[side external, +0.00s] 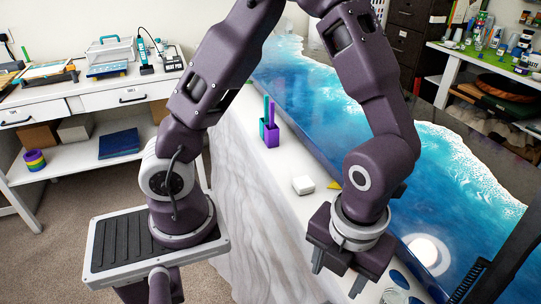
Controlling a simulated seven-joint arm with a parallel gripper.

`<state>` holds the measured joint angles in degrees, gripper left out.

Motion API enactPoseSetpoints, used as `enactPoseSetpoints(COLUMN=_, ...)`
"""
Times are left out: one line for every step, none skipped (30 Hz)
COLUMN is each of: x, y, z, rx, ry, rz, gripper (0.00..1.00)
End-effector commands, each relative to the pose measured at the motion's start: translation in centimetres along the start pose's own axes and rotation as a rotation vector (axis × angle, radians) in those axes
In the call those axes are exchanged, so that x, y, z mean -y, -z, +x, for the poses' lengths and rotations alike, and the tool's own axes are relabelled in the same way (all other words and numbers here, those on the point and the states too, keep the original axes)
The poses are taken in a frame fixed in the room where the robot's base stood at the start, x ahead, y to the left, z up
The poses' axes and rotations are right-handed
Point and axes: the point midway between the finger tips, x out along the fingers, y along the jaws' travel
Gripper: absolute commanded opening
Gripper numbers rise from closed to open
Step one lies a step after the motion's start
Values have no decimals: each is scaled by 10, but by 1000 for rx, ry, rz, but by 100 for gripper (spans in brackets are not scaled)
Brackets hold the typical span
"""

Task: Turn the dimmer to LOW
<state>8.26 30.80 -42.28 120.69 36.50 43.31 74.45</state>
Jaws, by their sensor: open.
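My gripper (336,281) is at the lower right of the side external view, over the front strip of the worktop. It points down with its two fingers apart and nothing visible between them. No dimmer with readable LOW marking can be made out. A small white block (303,185) lies on the worktop, up and left of my gripper and apart from it. I cannot tell whether this block is the dimmer. The surface right behind my gripper is hidden by its body.
A purple holder (271,136) with upright sticks stands farther back on the worktop. A yellow triangular piece (334,185) lies beside the white block. A blue-and-white resin slab (455,165) extends along the right, with a bright white disc (425,250) near my gripper.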

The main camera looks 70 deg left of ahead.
Motion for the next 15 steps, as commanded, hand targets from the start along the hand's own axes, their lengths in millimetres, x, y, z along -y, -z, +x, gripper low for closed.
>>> enactPoseSetpoints(x=-7, y=-9, z=-8, rx=29, ry=-1, rz=-79, gripper=52)
enactPoseSetpoints(x=-11, y=-14, z=-12, rx=45, ry=-2, rz=-135, gripper=52)
enactPoseSetpoints(x=-18, y=-20, z=-18, rx=64, ry=-2, rz=-209, gripper=52)
enactPoseSetpoints(x=-22, y=-24, z=-22, rx=79, ry=-1, rz=-266, gripper=52)
enactPoseSetpoints(x=-27, y=-28, z=-27, rx=92, ry=1, rz=-323, gripper=52)
enactPoseSetpoints(x=-33, y=-34, z=-33, rx=111, ry=5, rz=-402, gripper=52)
enactPoseSetpoints(x=-38, y=-38, z=-38, rx=124, ry=11, rz=-465, gripper=52)
enactPoseSetpoints(x=-44, y=-41, z=-43, rx=137, ry=16, rz=-528, gripper=52)
enactPoseSetpoints(x=-51, y=-46, z=-49, rx=152, ry=24, rz=-613, gripper=52)
enactPoseSetpoints(x=-56, y=-48, z=-54, rx=163, ry=32, rz=-675, gripper=52)
enactPoseSetpoints(x=-62, y=-51, z=-59, rx=172, ry=40, rz=-739, gripper=52)
enactPoseSetpoints(x=-68, y=-54, z=-66, rx=183, ry=54, rz=-825, gripper=52)
enactPoseSetpoints(x=-74, y=-56, z=-71, rx=192, ry=68, rz=-898, gripper=52)
enactPoseSetpoints(x=-80, y=-58, z=-76, rx=198, ry=82, rz=-973, gripper=52)
enactPoseSetpoints(x=-88, y=-60, z=-83, rx=205, ry=103, rz=-1072, gripper=52)
